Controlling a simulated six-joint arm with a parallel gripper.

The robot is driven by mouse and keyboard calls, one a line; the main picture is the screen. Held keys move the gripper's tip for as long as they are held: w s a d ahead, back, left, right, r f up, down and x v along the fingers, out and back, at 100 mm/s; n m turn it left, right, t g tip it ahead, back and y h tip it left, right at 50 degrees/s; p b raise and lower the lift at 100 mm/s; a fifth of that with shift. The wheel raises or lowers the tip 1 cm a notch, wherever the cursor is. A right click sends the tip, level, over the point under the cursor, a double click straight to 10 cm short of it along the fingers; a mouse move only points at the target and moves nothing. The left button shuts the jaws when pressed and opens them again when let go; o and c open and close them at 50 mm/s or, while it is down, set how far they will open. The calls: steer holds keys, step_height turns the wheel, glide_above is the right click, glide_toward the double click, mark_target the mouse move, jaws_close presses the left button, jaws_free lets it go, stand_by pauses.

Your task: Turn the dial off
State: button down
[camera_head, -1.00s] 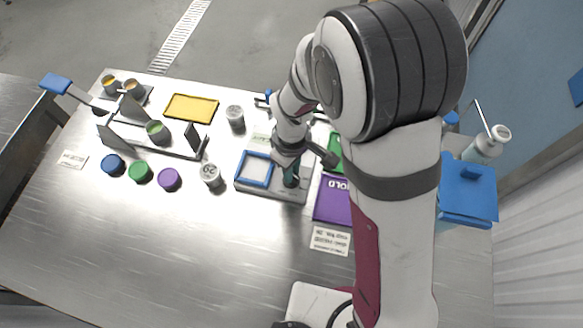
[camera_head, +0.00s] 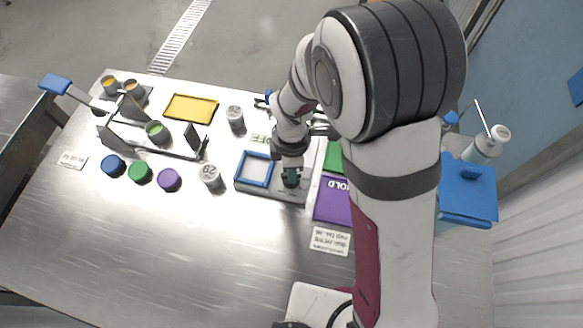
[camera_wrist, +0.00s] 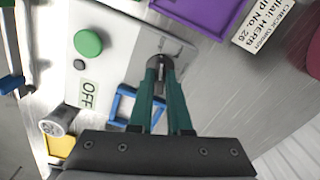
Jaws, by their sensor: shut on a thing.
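The dial (camera_wrist: 160,60) is a small dark round knob on a light grey panel (camera_wrist: 128,35), seen in the wrist view between my fingertips. My gripper (camera_wrist: 161,72) has teal fingers closed together on the dial, pointing at the panel. In the head view my gripper (camera_head: 291,180) reaches down onto the right part of the device, and the dial is hidden there by the fingers. A label reading OFF (camera_wrist: 88,95) is on the panel in the wrist view. The dial's pointer is too small to read clearly.
A purple tray (camera_head: 333,205) is close on the right. Grey canisters (camera_head: 211,177) stand left. The table's front left is clear.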

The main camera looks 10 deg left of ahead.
steer(key=shift+n, duration=0.3)
stand_by(0.4)
steer(key=c, duration=0.9)
jaws_free()
steer(key=shift+o, duration=0.2)
step_height(320, 180, up, 16)
steer(key=s+d+m+y, duration=0.1)
steer(key=s+d+m, duration=0.6)
steer(key=m, duration=0.7)
steer(key=s+d+m, duration=0.7)
steer(key=s+m, duration=0.2)
steer(key=m, duration=0.4)
steer(key=shift+d+r+m+y, duration=0.25)
steer(key=shift+r+m+y, duration=0.15)
